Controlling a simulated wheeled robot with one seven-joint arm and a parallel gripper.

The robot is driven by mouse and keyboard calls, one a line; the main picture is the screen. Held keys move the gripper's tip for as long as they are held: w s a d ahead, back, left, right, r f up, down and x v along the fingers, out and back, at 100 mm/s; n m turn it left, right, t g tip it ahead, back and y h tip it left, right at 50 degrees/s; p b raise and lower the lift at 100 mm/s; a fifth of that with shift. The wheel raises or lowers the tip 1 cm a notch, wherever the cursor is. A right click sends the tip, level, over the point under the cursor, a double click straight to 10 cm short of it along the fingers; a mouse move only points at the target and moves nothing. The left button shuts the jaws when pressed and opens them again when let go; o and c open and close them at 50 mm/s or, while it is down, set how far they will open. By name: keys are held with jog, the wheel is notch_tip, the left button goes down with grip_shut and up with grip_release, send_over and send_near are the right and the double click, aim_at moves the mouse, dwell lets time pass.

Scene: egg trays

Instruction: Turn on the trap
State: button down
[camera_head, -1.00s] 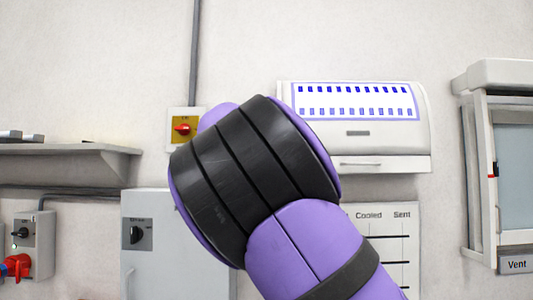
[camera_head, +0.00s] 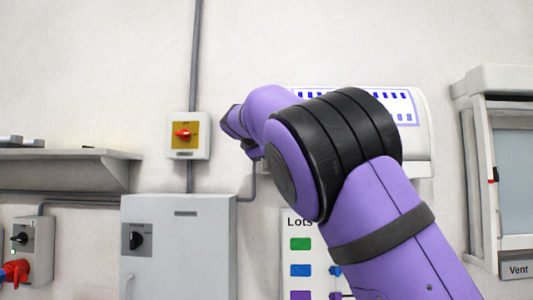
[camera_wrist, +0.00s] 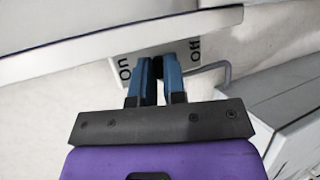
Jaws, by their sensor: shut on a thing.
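The trap (camera_head: 420,143) is a white wall unit with a lit panel of blue squares, at the upper right in the head view. My arm covers its left and lower parts. In the wrist view, a pale switch plate (camera_wrist: 118,84) reads "On" at left and "Off" at right. My gripper (camera_wrist: 157,68) has its two blue fingers close together between these words, shut on a dark switch knob that they mostly hide. Which way the knob points cannot be told. The head view does not show the fingers or this plate clearly.
A yellow switch box with a red knob (camera_head: 182,134) is on the wall left of my arm. A grey cabinet (camera_head: 190,240) stands below it. A shelf (camera_head: 70,155) is at left, a "Lots" board (camera_head: 299,224) lies behind my arm, and a "Vent" hood (camera_head: 480,90) is at right.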

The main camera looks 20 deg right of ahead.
jog(key=c, duration=1.5)
grip_release()
jog(key=shift+o, duration=0.2)
jog(key=v, duration=1)
jog(key=shift+s+a+r, duration=0.15)
jog(key=shift+s+a, duration=0.05)
jog(key=shift+s, duration=0.1)
